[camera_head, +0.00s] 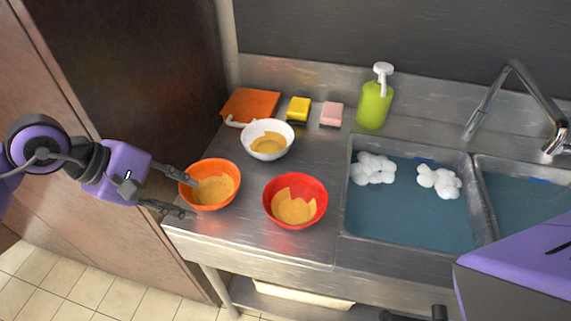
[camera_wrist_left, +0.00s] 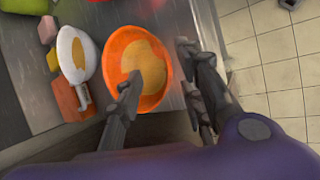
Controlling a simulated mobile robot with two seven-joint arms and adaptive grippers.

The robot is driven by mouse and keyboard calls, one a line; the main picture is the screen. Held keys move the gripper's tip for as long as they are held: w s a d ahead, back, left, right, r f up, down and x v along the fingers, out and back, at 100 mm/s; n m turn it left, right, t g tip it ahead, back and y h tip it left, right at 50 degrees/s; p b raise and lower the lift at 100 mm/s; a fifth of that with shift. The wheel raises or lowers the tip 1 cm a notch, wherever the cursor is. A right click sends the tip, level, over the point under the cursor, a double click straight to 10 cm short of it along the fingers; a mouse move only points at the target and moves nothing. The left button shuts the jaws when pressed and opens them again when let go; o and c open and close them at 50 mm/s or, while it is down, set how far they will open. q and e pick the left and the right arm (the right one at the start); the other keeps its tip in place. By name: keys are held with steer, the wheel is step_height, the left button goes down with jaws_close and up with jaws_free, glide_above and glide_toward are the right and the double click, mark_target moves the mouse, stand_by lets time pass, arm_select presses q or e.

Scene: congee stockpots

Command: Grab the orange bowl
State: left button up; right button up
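The orange bowl (camera_head: 226,174) stands upright on the steel counter near its left end, with yellowish-brown residue inside. It also shows in the left wrist view (camera_wrist_left: 158,93). My left gripper (camera_head: 189,197) is open and empty at the bowl's left side. In the left wrist view, one finger overlaps the bowl's inside and the other is beyond its rim, so the open fingers (camera_wrist_left: 160,64) straddle the near rim. I cannot tell whether they touch it. My right arm shows at the lower right; dark parts at the bottom edge may be my right gripper (camera_head: 412,315), mostly cut off.
A red bowl (camera_head: 312,188) stands right of the orange one, and a white bowl (camera_head: 287,148) behind. A water-filled sink (camera_head: 400,215) lies right.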

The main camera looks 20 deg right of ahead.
mark_target(196, 200)
arm_select(q)
steer(key=shift+p+x, duration=0.4)
steer(key=shift+x, duration=1.95)
steer(key=shift+a+f, duration=0.1)
jaws_close()
